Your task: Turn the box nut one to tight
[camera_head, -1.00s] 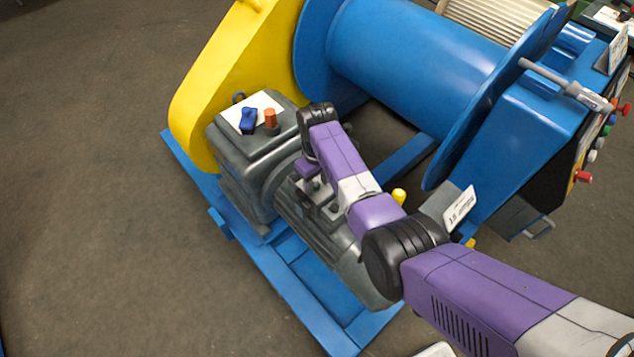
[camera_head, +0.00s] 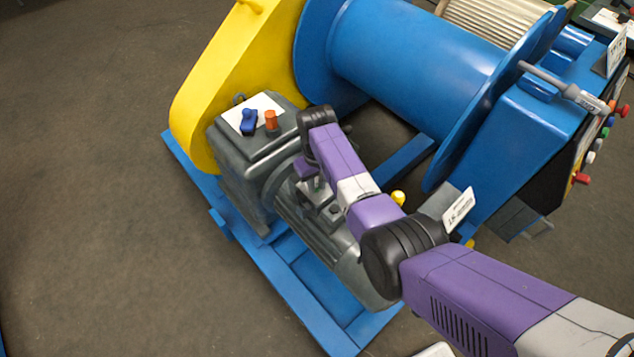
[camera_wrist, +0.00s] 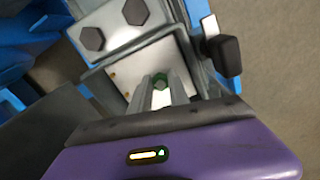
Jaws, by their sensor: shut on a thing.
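My fingertips are hidden there behind the wrist. I cannot tell how tight the nut is.
In the wrist view, dark hex heads (camera_wrist: 92,38) stand on a pale plate, and a black knob (camera_wrist: 223,53) is close on the right. A gearbox (camera_head: 235,155) with blue and orange caps, a yellow guard (camera_head: 205,90) and a blue drum (camera_head: 420,65) surround the arm.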

